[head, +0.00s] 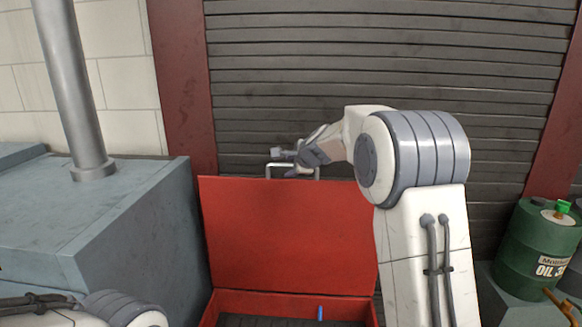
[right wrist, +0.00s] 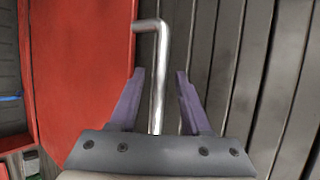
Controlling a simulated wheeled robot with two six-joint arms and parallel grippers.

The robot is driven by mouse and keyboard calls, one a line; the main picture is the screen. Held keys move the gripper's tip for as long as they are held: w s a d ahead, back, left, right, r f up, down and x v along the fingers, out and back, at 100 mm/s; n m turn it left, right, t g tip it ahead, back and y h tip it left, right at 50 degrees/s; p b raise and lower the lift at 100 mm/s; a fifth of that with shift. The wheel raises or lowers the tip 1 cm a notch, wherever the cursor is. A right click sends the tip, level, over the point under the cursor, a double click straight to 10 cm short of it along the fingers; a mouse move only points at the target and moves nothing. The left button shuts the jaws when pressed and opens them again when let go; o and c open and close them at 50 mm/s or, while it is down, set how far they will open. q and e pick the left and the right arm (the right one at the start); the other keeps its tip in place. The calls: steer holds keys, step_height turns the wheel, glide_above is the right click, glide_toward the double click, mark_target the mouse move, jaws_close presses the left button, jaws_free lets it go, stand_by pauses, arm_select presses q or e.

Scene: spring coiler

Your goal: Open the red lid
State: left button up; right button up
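The red lid (head: 285,235) stands raised, close to upright, at the back of a red box (head: 285,302), whose dark inside shows. A metal bar handle (head: 269,168) is at the lid's top edge. My right gripper (head: 286,160) is at this handle. In the right wrist view the gripper (right wrist: 161,72) is open, its two purple fingers on either side of the handle bar (right wrist: 158,55), with gaps on both sides. The red lid (right wrist: 80,60) fills the left of that view. Of my left arm only a link shows at the lower left of the head view; its gripper is out of view.
A grey-blue cabinet (head: 130,215) with a metal pipe (head: 75,85) stands left of the box. A slatted shutter (head: 400,60) is behind the lid. A green oil drum (head: 535,255) stands at the right. A small blue thing (head: 320,313) shows at the box opening.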

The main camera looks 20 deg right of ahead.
steer(key=shift+s, duration=0.1)
steer(key=b+v, duration=0.2)
steer(key=v, duration=0.8)
steer(key=shift+r, duration=0.15)
steer(key=shift+s+d, duration=0.1)
steer(key=s+a+f+n+g+y+b, duration=0.2)
steer(key=s+a+f+n+g, duration=0.1)
steer(key=s+a+f+n, duration=0.55)
steer(key=s+a+f+n+g+y+b, duration=0.15)
steer(key=s+a+f+n+g, duration=0.3)
steer(key=s+a+f, duration=0.6)
steer(key=s+f+n+g+h+b, duration=0.1)
steer(key=s+f+n, duration=0.2)
steer(key=s+n, duration=0.2)
steer(key=s+a+f+n+g+h+b, duration=0.1)
steer(key=s+f+n, duration=0.2)
steer(key=s, duration=0.6)
steer(key=s+f+n+g+h+b, duration=0.1)
steer(key=s+f+n+g, duration=0.1)
steer(key=s+f+n, duration=0.2)
steer(key=s+n, duration=0.2)
steer(key=s, duration=0.1)
steer(key=shift+s+a+n, duration=0.2)
steer(key=shift+n, duration=0.1)
